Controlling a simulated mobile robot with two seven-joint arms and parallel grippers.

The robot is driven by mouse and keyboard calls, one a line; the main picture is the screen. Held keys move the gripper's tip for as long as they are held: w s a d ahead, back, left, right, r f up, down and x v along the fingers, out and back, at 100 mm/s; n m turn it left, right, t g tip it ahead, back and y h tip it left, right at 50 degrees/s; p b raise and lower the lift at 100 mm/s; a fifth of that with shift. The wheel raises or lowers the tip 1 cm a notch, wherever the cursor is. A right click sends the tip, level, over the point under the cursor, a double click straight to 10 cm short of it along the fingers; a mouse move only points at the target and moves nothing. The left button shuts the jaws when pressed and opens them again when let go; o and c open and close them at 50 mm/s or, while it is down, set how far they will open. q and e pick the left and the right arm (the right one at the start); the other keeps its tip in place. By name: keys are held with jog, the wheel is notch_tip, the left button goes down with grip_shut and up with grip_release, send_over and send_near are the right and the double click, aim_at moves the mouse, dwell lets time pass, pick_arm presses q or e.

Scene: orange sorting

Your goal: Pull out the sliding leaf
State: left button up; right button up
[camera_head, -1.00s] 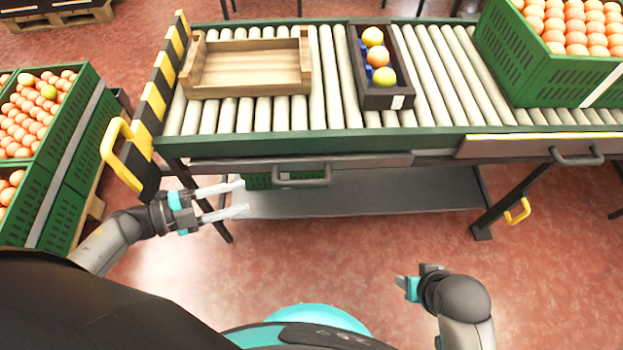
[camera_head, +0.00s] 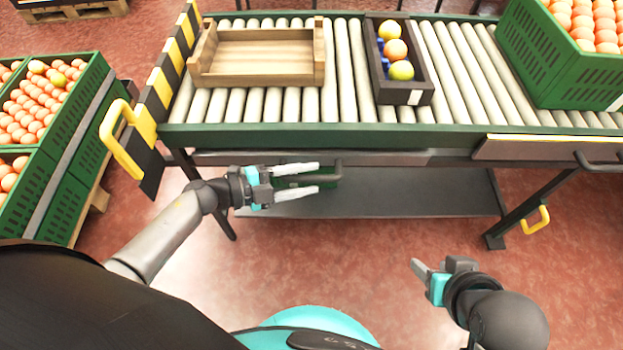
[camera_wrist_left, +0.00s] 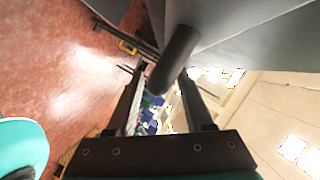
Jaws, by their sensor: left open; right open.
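Two grey front panels with bar handles sit under the roller conveyor's front edge: a left one (camera_head: 400,158) and a paler right one (camera_head: 535,149). I cannot tell for certain which is the sliding leaf. My left gripper (camera_head: 317,178) is open at the left panel's dark bar handle (camera_head: 338,172), its fingers partly covering it. In the left wrist view the dark bar (camera_wrist_left: 176,58) shows between the two open fingers; contact cannot be told. My right gripper (camera_head: 432,268) is open and empty, low in front of the conveyor, away from both handles.
A wooden tray (camera_head: 265,81) and a dark box (camera_head: 407,92) holding oranges stand on the rollers. A green crate (camera_head: 560,75) is at right. A striped post with a yellow handle (camera_head: 122,145) stands at left. A grey lower shelf (camera_head: 420,190) lies below.

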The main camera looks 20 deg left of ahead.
pick_arm(q)
jog(key=shift+w+d+f, duration=0.15)
jog(key=shift+w+d, duration=0.25)
jog(key=shift+d, duration=0.2)
grip_shut()
dwell(1.2)
